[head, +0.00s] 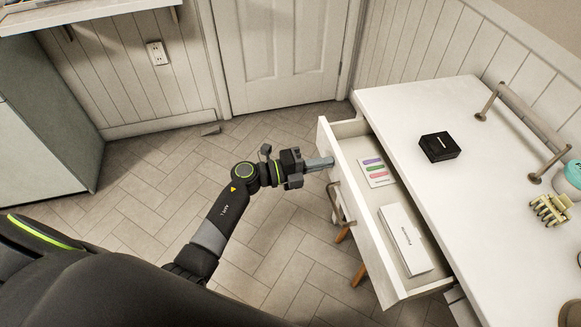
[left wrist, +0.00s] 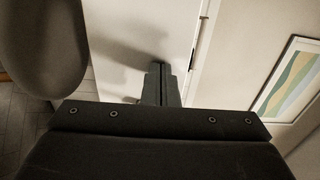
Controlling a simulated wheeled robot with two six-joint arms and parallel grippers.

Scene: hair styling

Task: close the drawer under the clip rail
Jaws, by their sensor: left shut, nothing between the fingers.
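The white drawer (head: 372,249) stands open, pulled out of the white table toward my left side. Its metal handle (head: 335,203) is on the front panel. Inside lie a card with coloured clips (head: 377,172) and a white box (head: 404,240). The clip rail (head: 522,106) stands on the tabletop above. My left gripper (head: 329,162) is shut and empty, its fingertips at the drawer front near the far corner, beyond the handle. In the left wrist view its closed fingers (left wrist: 161,80) point at a white panel; contact is hard to judge. My right gripper is out of view.
On the white tabletop (head: 440,98) are a black box (head: 439,147), a pale claw clip (head: 549,209) and a teal-topped item (head: 573,174). The tiled floor (head: 285,230) left of the drawer is free. A door (head: 280,50) is behind.

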